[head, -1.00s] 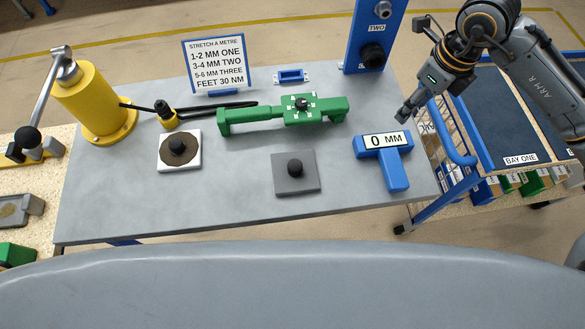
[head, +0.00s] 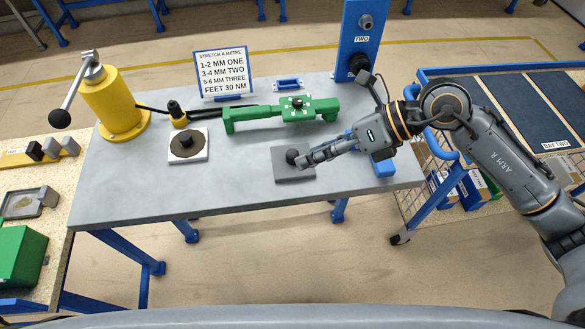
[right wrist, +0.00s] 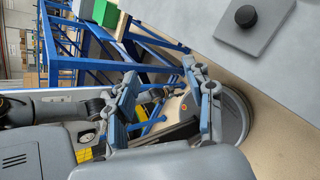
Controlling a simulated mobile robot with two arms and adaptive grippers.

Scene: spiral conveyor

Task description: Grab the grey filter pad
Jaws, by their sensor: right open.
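The grey filter pad (head: 290,174) is a flat square with a black knob (head: 292,156), lying on the grey workbench (head: 235,190). My right gripper (head: 305,160) reaches in from the right, and its fingertips overlap the pad's right part in the head view. In the right wrist view the pad (right wrist: 268,35) and its knob (right wrist: 246,16) lie at the upper right, outside the two spread fingers (right wrist: 165,95). My left gripper is not in view.
A white pad with a brown disc (head: 187,157) lies to the left. A green tool (head: 260,115) lies behind, with a yellow cylinder (head: 112,105) and a sign (head: 224,74). A blue block (head: 384,167) is partly hidden by my right gripper. The bench front is clear.

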